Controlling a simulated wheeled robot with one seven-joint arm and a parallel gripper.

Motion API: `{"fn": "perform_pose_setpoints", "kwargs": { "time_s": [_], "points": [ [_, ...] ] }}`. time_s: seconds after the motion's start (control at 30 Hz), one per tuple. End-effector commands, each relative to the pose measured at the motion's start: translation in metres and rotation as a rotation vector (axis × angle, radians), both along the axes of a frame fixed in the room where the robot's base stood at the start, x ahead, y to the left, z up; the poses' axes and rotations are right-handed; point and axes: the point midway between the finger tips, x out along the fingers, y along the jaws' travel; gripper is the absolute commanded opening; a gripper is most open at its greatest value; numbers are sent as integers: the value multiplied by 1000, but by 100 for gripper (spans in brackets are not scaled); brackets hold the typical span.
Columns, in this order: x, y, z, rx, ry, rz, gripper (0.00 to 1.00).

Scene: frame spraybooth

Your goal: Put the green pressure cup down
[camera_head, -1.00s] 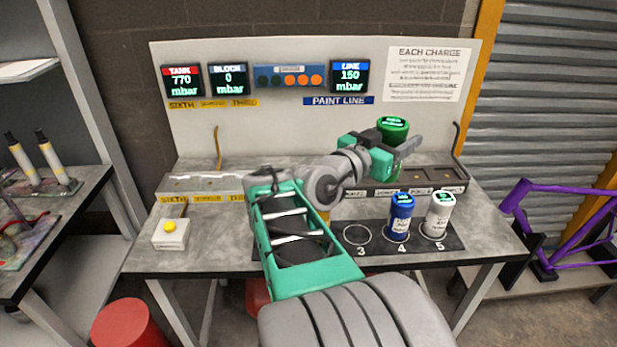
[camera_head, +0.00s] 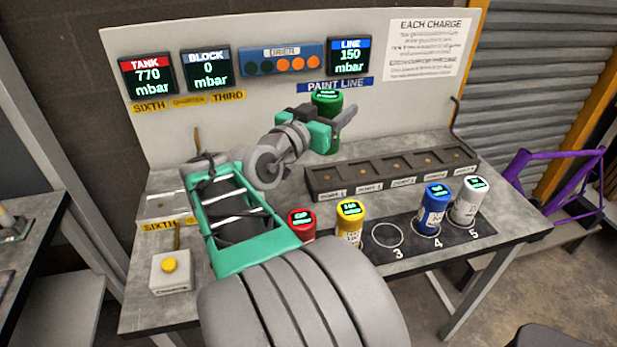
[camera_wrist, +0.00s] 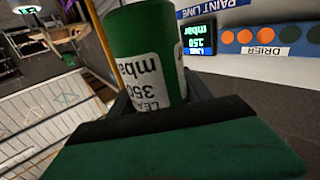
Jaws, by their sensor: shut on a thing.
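The green pressure cup (camera_head: 327,130) is upright in my gripper (camera_head: 330,121), held in the air above the bench in front of the back panel. In the wrist view the green cup (camera_wrist: 140,40) fills the space between the fingers; its white label reads partly "350 mbar". My gripper is shut on it. Below it on the bench is a dark row of ports (camera_head: 390,172), whose sockets look empty. On the black mat, ring 3 (camera_head: 387,236) is empty. The blue cup (camera_head: 432,210) stands at 4 and the white cup (camera_head: 468,200) at 5.
A red cup (camera_head: 301,224) and a yellow cup (camera_head: 349,222) stand left of ring 3, partly behind my arm. A box with a yellow button (camera_head: 170,270) is at the front left. Displays show TANK (camera_head: 146,76) 770, BLOCK (camera_head: 206,70) 0 and LINE (camera_head: 348,57) 150 mbar.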

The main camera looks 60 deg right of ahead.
Motion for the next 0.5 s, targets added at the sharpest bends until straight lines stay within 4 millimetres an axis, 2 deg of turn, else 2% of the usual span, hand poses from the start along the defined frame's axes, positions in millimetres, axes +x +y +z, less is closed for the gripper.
{"fn": "perform_pose_setpoints", "kwargs": {
  "time_s": [0.03,0.23,0.43,0.5],
  "points": [
    [0,0,-14,-3,-3,-1,0],
    [1,1,-45,-3,-3,2,0],
    [1,1,-69,-3,-3,2,0],
    [1,0,-71,-3,-3,1,0]
  ]
}}
